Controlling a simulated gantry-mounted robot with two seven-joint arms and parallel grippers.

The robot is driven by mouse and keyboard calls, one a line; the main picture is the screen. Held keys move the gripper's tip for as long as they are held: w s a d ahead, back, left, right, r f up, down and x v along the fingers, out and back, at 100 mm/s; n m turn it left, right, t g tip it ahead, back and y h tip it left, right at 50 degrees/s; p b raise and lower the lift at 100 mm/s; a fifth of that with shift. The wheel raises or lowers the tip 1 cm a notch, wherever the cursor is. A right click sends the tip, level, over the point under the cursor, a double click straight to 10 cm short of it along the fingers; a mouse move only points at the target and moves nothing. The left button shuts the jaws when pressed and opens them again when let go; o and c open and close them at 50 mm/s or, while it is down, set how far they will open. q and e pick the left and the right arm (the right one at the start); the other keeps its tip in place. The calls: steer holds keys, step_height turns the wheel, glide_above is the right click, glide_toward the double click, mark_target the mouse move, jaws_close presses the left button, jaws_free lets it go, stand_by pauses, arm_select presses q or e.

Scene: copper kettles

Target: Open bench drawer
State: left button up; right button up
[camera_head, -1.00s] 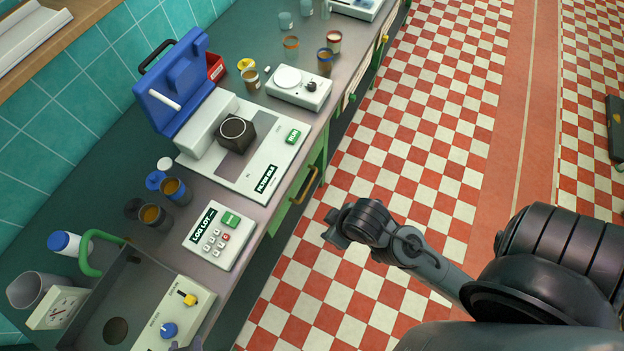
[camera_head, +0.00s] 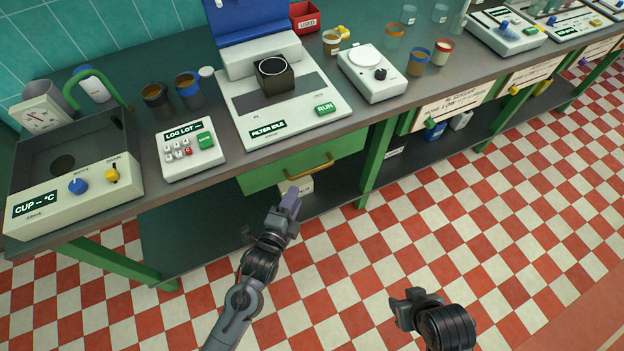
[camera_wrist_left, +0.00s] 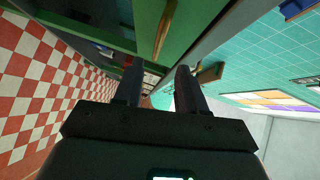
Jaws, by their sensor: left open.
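The bench drawer (camera_head: 270,176) is a green front under the worktop, with a brass bar handle (camera_head: 308,168). It looks shut. My left gripper (camera_head: 290,202) is in front of and a little below the handle, apart from it, and holds nothing. In the left wrist view, its two dark fingers (camera_wrist_left: 158,88) are spread, with the handle (camera_wrist_left: 163,30) ahead of them against the green drawer front (camera_wrist_left: 187,22). My right gripper (camera_head: 408,297) hangs over the floor at the lower right, away from the bench; its jaw opening is not clear.
The worktop holds a filter machine (camera_head: 285,105), a keypad box (camera_head: 188,150), a white scale (camera_head: 371,73), cups and a cup heater (camera_head: 75,190). A green bench leg (camera_head: 377,150) stands right of the drawer. A low shelf (camera_head: 200,235) runs below. The checkered floor in front is clear.

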arm_select(q)
steer(key=d+b+x, duration=0.1)
steer(key=b+x, duration=0.2)
steer(key=x, duration=0.7)
arm_select(e)
steer(key=f, duration=0.1)
steer(key=d+f, duration=0.1)
steer(key=f, duration=0.1)
steer(key=shift+s+d+f, duration=0.15)
steer(key=shift+s+f, duration=0.15)
arm_select(q)
jaws_close()
